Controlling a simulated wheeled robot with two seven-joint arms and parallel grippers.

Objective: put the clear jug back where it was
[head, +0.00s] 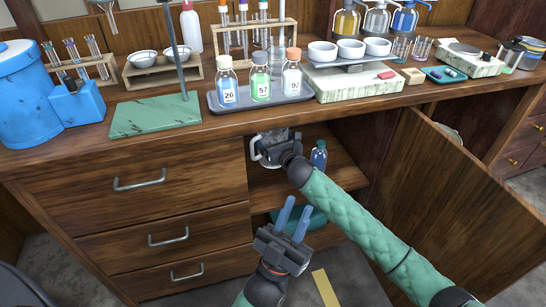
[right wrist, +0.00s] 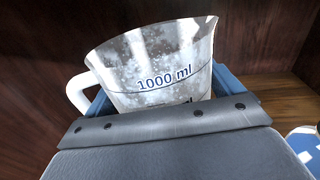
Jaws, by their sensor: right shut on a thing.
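The clear jug (right wrist: 155,65) fills the middle of the right wrist view, upright or slightly tilted, with a 1000 ml mark and a white handle on its left. In the head view only part of the jug (head: 257,153) shows, inside the open cupboard under the counter. My right gripper (head: 277,145) reaches into the cupboard. Its blue fingers (right wrist: 157,88) are shut on the jug from both sides. The jug's base is hidden, so I cannot tell whether it touches the shelf. My left gripper (head: 294,212) is open and empty in front of the cupboard.
The cupboard door (head: 455,205) stands open at the right. A blue bottle (head: 319,155) stands on the upper shelf (head: 335,178), right of the jug. A teal basin (head: 313,218) is lower down. Drawers (head: 150,205) flank the left. The counter above holds a tray (head: 222,107) of labelled bottles.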

